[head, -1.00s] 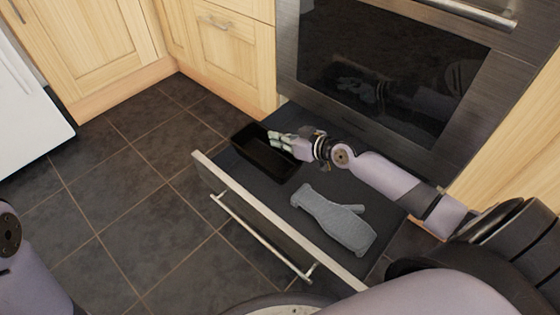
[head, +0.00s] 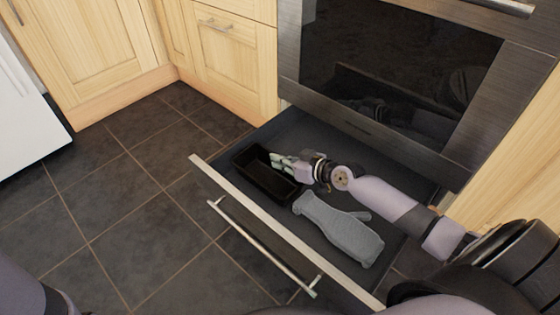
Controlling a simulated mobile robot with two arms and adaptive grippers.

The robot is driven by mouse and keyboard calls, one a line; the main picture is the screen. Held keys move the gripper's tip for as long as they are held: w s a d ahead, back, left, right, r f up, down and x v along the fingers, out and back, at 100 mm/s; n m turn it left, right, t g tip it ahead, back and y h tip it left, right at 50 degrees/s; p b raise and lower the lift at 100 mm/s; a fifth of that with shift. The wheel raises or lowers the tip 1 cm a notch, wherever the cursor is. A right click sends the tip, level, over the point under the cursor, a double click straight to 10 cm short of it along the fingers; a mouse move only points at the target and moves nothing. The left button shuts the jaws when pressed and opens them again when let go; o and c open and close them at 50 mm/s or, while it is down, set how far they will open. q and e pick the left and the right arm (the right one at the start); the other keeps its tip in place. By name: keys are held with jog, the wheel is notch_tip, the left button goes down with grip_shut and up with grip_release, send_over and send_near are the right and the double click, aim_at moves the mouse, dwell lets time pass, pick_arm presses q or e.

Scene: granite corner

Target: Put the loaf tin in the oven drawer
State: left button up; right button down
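The loaf tin (head: 262,185) is a dark, empty rectangular tin. It is inside the left end of the open oven drawer (head: 330,137), low behind the front panel. I cannot tell whether its base touches the drawer floor. My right gripper (head: 281,161) reaches in from the right and is shut on the tin's right rim; the fingertips are small in view. My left gripper is not in view; only part of my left arm shows at the lower left.
A grey oven mitt (head: 340,228) lies in the drawer, to the right of the tin. The drawer's front panel with its bar handle (head: 262,247) stands out over dark floor tiles. The oven door (head: 395,75) rises behind, with wooden cabinets (head: 235,65) at left.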

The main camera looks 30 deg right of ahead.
jog(key=c, duration=1.8)
grip_release()
jog(key=shift+f, duration=0.1)
